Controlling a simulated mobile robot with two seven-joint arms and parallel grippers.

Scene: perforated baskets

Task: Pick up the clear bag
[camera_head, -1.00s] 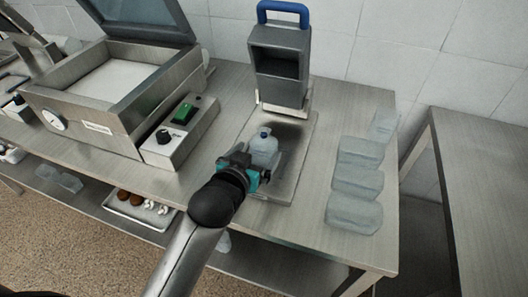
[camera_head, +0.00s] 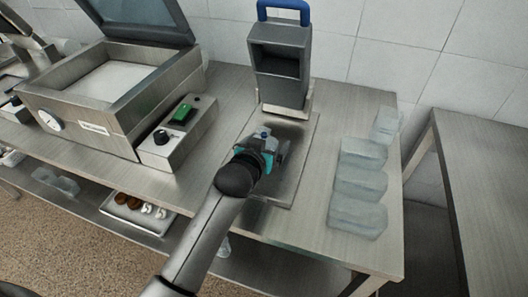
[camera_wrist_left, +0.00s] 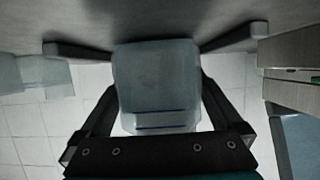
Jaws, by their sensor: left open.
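A clear bag (camera_wrist_left: 157,78) with thin dark blue lines near its end fills the middle of the left wrist view. It sits between the two spread fingers of my left gripper, with a gap on each side. In the head view my left gripper (camera_head: 270,147) is open over the flat metal plate (camera_head: 286,180) below the dark upright device and hides most of the bag. I cannot tell how far the fingers reach past it. My right gripper is not in view.
Several translucent block-like packs (camera_head: 358,184) line the table's right side. A dark device with a blue handle (camera_head: 282,60) stands behind the plate. A steel machine with an open lid (camera_head: 105,85) is at left. A second table (camera_head: 490,190) stands beyond a gap at right.

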